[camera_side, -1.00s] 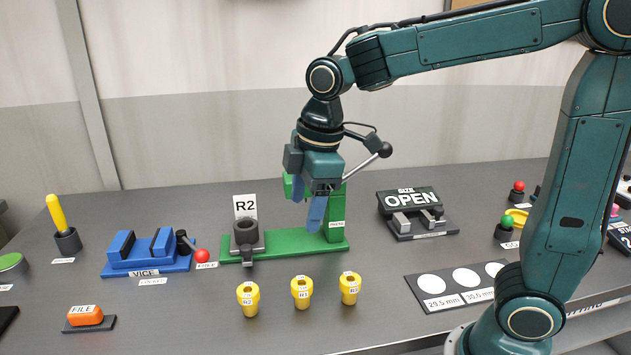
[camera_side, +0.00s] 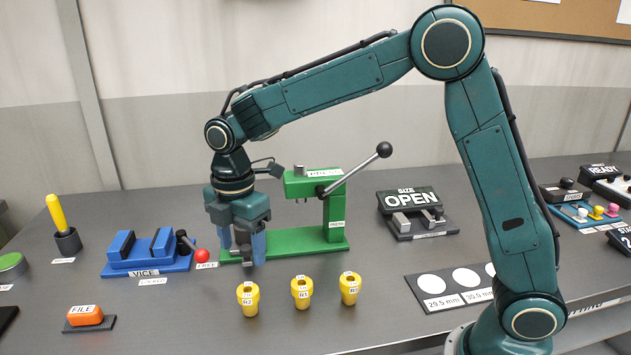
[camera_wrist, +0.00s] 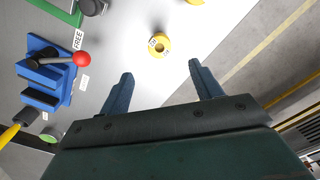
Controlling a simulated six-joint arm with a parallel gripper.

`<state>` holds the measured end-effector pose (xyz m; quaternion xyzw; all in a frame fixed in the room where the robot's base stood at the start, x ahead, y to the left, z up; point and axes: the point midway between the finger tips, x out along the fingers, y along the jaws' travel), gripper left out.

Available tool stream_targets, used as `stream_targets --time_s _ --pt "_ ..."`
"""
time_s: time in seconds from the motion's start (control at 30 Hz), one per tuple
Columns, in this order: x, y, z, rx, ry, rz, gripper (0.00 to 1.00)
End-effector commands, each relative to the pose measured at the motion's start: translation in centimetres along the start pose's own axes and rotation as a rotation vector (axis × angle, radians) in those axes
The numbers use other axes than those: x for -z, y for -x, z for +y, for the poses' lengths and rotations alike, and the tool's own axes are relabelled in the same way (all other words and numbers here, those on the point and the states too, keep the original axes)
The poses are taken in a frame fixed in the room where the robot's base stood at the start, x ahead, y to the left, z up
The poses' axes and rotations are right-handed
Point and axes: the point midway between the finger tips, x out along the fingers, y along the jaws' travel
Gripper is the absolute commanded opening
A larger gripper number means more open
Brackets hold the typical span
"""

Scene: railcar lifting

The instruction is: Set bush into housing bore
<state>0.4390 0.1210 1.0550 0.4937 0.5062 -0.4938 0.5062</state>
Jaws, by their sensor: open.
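Several yellow bushes stand upright in a row on the grey bench: left (camera_side: 248,299), middle (camera_side: 301,292) and right (camera_side: 350,288). The grey housing (camera_side: 241,237) sits at the left end of the green press base (camera_side: 295,240), mostly hidden behind my gripper. My gripper (camera_side: 242,253) points down, open and empty, in front of the housing and behind the left bush in the side view. In the wrist view, one bush (camera_wrist: 160,45) lies beyond the gap between the open fingers (camera_wrist: 160,70), clear of both. The housing bore is hidden now.
The green press (camera_side: 335,205) has its lever (camera_side: 355,174) raised to the right. A blue vice (camera_side: 150,252) with a red-knobbed handle (camera_side: 201,256) stands left. An OPEN sign (camera_side: 411,200) and gauge card (camera_side: 447,287) stand right.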

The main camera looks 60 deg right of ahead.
Motion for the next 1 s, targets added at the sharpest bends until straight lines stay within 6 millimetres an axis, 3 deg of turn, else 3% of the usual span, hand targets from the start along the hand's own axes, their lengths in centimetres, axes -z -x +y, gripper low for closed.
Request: stream_targets --time_s 0.27,0.63,1.0 --pt "0.0 -2.2 -0.1 0.003 -0.002 -0.001 0.64" --pt "-0.1 -7.5 0.0 0.003 -0.003 -0.001 0.64" --pt "-0.1 -8.6 0.0 0.000 -0.003 0.000 0.64"
